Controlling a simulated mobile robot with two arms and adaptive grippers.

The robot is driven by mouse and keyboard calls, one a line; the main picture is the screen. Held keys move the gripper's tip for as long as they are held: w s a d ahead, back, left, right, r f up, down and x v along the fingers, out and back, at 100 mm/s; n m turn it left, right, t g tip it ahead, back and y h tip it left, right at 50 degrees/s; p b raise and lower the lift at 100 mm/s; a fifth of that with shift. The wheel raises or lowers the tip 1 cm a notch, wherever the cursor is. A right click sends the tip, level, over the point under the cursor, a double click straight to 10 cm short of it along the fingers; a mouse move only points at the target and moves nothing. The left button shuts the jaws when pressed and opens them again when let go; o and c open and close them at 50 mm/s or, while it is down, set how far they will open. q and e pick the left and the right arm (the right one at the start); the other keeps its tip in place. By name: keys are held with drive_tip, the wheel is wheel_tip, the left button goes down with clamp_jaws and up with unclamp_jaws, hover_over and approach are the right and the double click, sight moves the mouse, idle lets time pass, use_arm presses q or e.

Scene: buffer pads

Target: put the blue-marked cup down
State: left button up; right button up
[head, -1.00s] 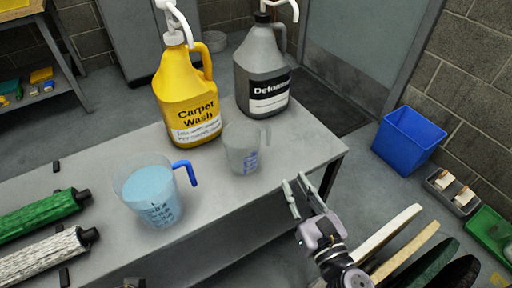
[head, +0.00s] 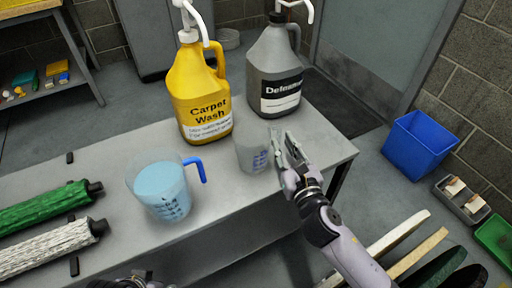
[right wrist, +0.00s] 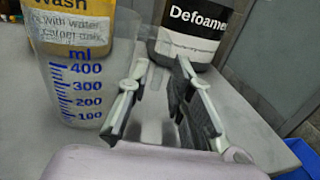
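The blue-marked cup (head: 252,153) is a clear, empty-looking measuring cup with blue ml marks. It stands upright on the grey table (head: 235,200), in front of the two jugs. It also shows at the left of the right wrist view (right wrist: 82,85). My right gripper (head: 283,150) is at the cup's handle side. In the right wrist view the fingers (right wrist: 162,100) are apart, with the pale clear handle seen between them; I cannot tell whether they touch it. My left gripper (head: 135,284) only just shows at the bottom edge, mostly cut off.
A blue-handled jug of blue liquid (head: 163,190) stands to the left. The yellow Carpet Wash jug (head: 200,95) and grey Defoamer jug (head: 268,75) stand behind. Green (head: 45,207) and white (head: 45,250) rollers lie at far left. A blue bin (head: 418,145) is on the floor.

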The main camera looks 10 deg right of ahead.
sight(280, 137)
drive_tip(key=w, duration=0.4)
drive_tip(key=shift+a, duration=0.35)
drive_tip(key=shift+c, duration=0.5)
clamp_jaws()
